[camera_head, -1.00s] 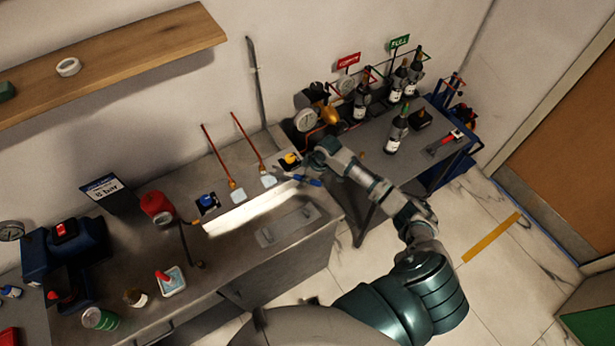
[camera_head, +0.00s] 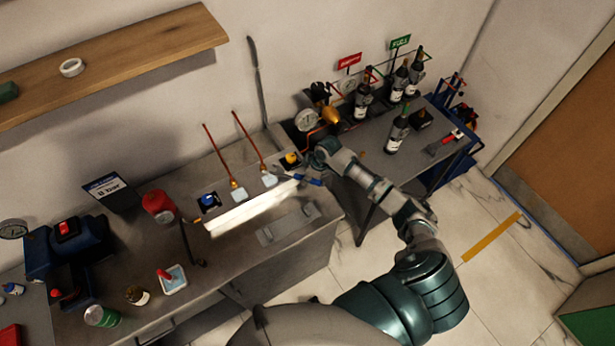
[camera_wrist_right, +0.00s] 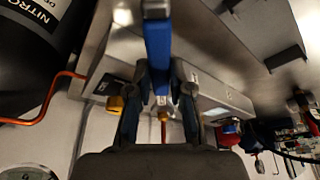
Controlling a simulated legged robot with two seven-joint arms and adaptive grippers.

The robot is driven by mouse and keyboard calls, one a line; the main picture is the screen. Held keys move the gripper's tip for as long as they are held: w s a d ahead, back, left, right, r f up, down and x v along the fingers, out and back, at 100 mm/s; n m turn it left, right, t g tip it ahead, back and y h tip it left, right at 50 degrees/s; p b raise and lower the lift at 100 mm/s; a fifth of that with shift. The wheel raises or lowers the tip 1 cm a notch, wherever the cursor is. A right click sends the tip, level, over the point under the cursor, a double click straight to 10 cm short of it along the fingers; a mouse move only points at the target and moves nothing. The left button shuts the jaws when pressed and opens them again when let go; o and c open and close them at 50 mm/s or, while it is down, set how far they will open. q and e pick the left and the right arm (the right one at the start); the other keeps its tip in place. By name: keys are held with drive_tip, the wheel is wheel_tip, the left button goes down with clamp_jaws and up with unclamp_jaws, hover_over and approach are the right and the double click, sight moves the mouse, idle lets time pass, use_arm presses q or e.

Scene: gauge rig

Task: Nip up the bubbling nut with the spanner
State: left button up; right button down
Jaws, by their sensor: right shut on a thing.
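Bubbles are too small to see. My left gripper is not in view.
A pressure gauge (camera_head: 307,120) and a yellow knob (camera_head: 291,158) stand close by my right gripper. Dark bottles (camera_head: 396,134) stand on the side table (camera_head: 370,168). A wooden shelf (camera_head: 120,55) hangs above.

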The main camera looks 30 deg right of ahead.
sight(295, 175)
drive_tip(key=shift+w+a, duration=0.7)
drive_tip(key=shift+w, duration=0.15)
drive_tip(key=shift+w+a, duration=0.7)
drive_tip(key=shift+w, duration=0.1)
idle(1.4)
drive_tip(key=c, duration=1.7)
unclamp_jaws()
clamp_jaws()
drive_tip(key=shift+s+a, duration=0.1)
drive_tip(key=shift+s+a+m+h, duration=0.2)
drive_tip(key=shift+s+a+m, duration=0.15)
drive_tip(key=shift+a+m, duration=0.2)
drive_tip(key=shift+s+a+m+h, duration=0.2)
drive_tip(key=shift+s+a+m, duration=0.15)
drive_tip(key=shift+a+m, duration=0.2)
drive_tip(key=shift+w+d+n+y, duration=0.3)
drive_tip(key=shift+w+d+n, duration=0.25)
drive_tip(key=shift+d+n, duration=0.3)
